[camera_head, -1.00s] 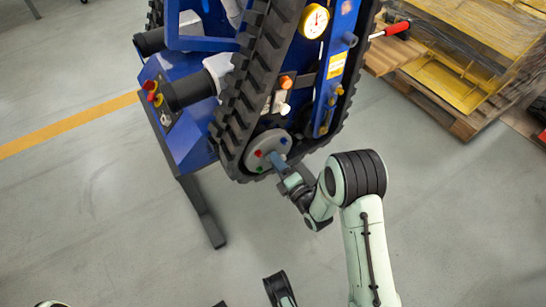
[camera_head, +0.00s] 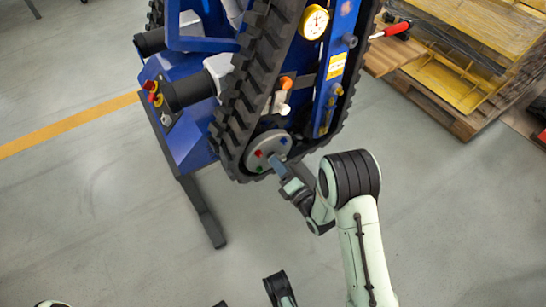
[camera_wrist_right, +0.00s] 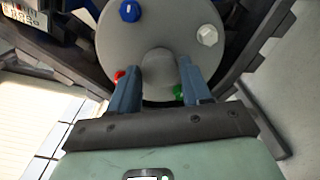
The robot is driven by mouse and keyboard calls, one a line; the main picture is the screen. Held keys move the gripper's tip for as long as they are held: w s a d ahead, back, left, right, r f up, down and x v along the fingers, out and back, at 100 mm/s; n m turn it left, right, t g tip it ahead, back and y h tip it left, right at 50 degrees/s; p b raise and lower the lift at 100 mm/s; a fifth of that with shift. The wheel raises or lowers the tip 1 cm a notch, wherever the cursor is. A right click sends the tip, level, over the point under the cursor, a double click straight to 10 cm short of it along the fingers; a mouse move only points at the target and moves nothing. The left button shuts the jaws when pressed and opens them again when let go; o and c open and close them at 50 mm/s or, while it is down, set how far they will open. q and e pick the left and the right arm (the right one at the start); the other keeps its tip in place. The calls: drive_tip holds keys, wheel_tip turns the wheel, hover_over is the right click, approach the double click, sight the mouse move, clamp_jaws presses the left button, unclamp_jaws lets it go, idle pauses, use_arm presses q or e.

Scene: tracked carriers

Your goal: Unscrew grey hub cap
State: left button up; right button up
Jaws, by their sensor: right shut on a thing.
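The grey hub cap (camera_wrist_right: 158,68) is a round knob at the middle of a grey wheel disc (camera_wrist_right: 150,32), seen in the right wrist view. The same disc (camera_head: 262,144) shows in the head view at the low end of the track. My right gripper (camera_head: 275,164) reaches it from the lower right. In the wrist view its two blue-grey fingers (camera_wrist_right: 158,82) are shut on the cap, one at each side. The cap is hidden behind the fingers in the head view.
Blue, white, red and green nuts sit around the cap on the disc. A black rubber track (camera_head: 240,95) wraps the blue carrier (camera_head: 182,135). A wooden pallet (camera_head: 462,124) with yellow parts stands at the right. The floor in front is clear.

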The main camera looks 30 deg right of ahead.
drive_tip(key=shift+s+d, duration=0.1)
drive_tip(key=shift+s, duration=0.85)
drive_tip(key=shift+s+d+p, duration=0.1)
drive_tip(key=shift+s+p, duration=0.3)
drive_tip(key=shift+s, duration=1.35)
